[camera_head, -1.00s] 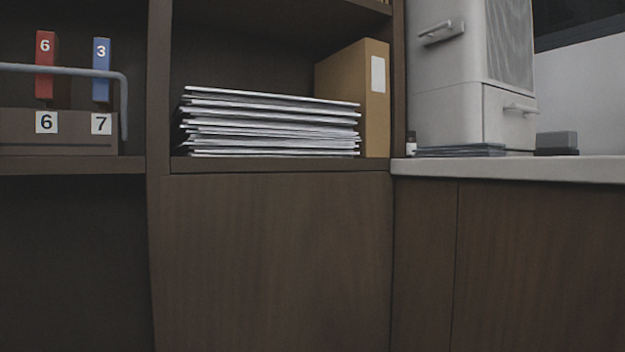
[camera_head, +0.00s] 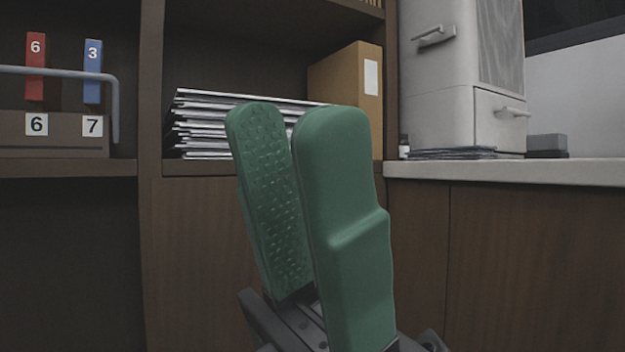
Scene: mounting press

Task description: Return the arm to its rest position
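My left gripper (camera_head: 291,118) stands upright in the middle of the view, with its two green fingers pointing up. The fingers are apart, and the ribbed inner pad of the left finger shows. I see nothing held between them. The fingers hide part of the paper stack and of the cabinet front behind. My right gripper is not in view.
Behind are a stack of papers (camera_head: 200,125) and a tan binder (camera_head: 340,80) on a shelf. Numbered red (camera_head: 35,67) and blue (camera_head: 93,72) blocks stand at left, near a grey rail (camera_head: 50,70). A white cabinet unit (camera_head: 437,80) stands on the right counter (camera_head: 560,172).

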